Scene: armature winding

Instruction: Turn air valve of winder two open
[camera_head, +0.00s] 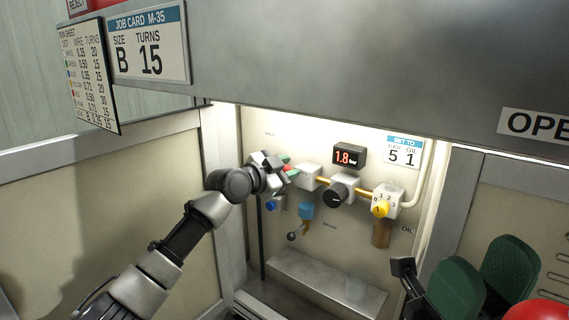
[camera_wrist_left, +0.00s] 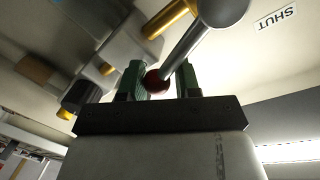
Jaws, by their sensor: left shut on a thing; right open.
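My left gripper (camera_head: 284,166) reaches into the lit recess and is shut on the air valve's lever, at the left end of the pipe line. In the left wrist view, the lever (camera_wrist_left: 203,42) is a metal rod with a dark red ball end (camera_wrist_left: 157,82), which sits between the green fingers of my left gripper (camera_wrist_left: 160,80). A SHUT label (camera_wrist_left: 275,18) shows upside down on the panel near the lever. In the head view the gripper hides most of the valve and lever. My right gripper (camera_head: 484,280) is open at the lower right, outside the recess, with green fingers apart.
Along the brass pipe are a black knob (camera_head: 336,194), a display reading 1.8 (camera_head: 349,156) and a yellow dial (camera_head: 381,208). A small drain lever (camera_head: 292,236) hangs below. A set-to card (camera_head: 403,153) is on the back panel. A red round thing (camera_head: 540,311) is at lower right.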

